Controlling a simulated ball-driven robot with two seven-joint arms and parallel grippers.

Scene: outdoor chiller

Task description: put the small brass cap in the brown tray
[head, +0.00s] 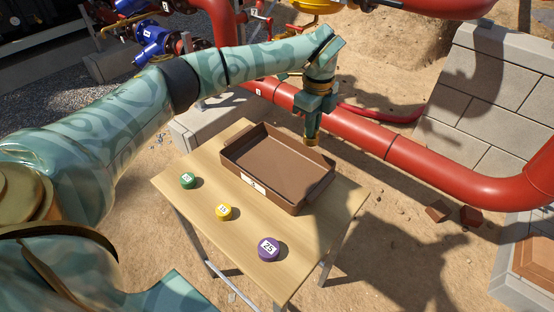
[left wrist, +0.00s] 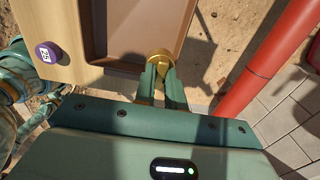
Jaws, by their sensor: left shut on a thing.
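My left gripper (head: 311,138) is shut on the small brass cap (left wrist: 160,60), which shows gold between its fingertips in the left wrist view. The brown tray (head: 275,168) lies on the wooden table, empty as far as I can see. In the head view, the gripper appears at the tray's far rim, fingers pointing down. In the left wrist view, the cap overlaps the edge of the tray (left wrist: 130,28); its height above the rim is hard to tell. My right gripper is not in view.
On the table (head: 235,245) stand a green numbered disc (head: 188,180), a yellow one (head: 223,212) and a purple one (head: 269,249), all outside the tray. A thick red pipe (head: 365,143) runs behind the table. A block wall (head: 490,90) stands at the right.

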